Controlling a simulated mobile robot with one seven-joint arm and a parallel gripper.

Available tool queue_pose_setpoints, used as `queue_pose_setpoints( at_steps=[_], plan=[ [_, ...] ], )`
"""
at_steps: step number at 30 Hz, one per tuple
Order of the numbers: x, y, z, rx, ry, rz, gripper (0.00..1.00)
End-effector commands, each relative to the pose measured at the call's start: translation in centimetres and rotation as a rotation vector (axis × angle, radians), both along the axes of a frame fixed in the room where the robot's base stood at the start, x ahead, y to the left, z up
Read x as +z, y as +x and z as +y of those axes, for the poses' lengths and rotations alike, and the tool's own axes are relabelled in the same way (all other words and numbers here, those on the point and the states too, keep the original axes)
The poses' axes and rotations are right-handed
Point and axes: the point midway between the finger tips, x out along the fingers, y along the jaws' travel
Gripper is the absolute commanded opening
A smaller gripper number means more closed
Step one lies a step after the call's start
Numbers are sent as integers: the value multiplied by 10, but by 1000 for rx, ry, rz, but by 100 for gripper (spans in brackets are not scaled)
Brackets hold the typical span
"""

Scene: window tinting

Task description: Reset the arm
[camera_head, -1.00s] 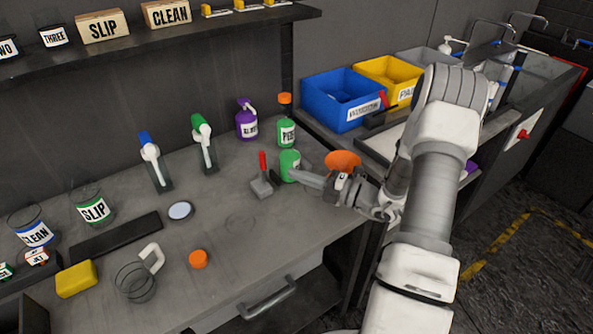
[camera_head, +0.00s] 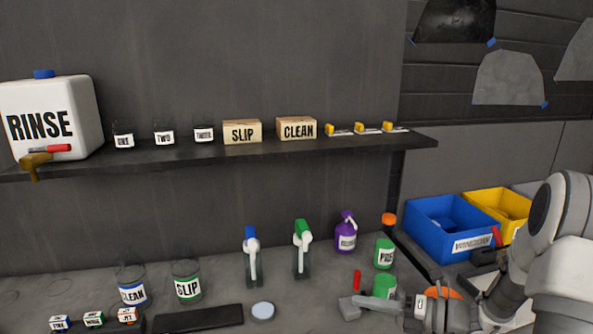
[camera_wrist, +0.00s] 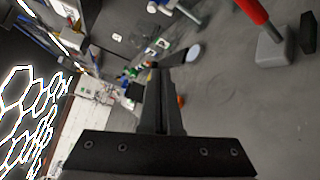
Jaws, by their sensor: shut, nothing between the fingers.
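My gripper (camera_head: 362,300) is at the lower right of the head view, above the bench's right part. Its fingers point left and pass in front of a green container (camera_head: 384,286); I cannot tell whether they touch it. In the wrist view the two fingers (camera_wrist: 160,72) lie together, shut and empty. My arm comes in from the right edge of the head view, and its lower part is cut off.
The bench (camera_head: 215,275) holds blue and green spray bottles, a purple bottle (camera_head: 346,236), an orange-capped green bottle (camera_head: 384,253), and labelled CLEAN and SLIP buckets (camera_head: 187,288). A shelf (camera_head: 250,146) runs above. Blue (camera_head: 432,222) and yellow bins stand right, near my arm.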

Motion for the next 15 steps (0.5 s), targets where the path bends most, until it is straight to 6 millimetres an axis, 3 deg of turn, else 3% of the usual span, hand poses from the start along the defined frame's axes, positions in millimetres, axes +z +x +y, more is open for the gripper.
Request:
queue_pose_setpoints(
  at_steps=[1,6,15],
  plan=[
    [13,-10,15,78,-83,-69,0],
    [38,-51,52,353,-349,-307,0],
    [65,-126,81,861,-756,-772,0]
  ],
)
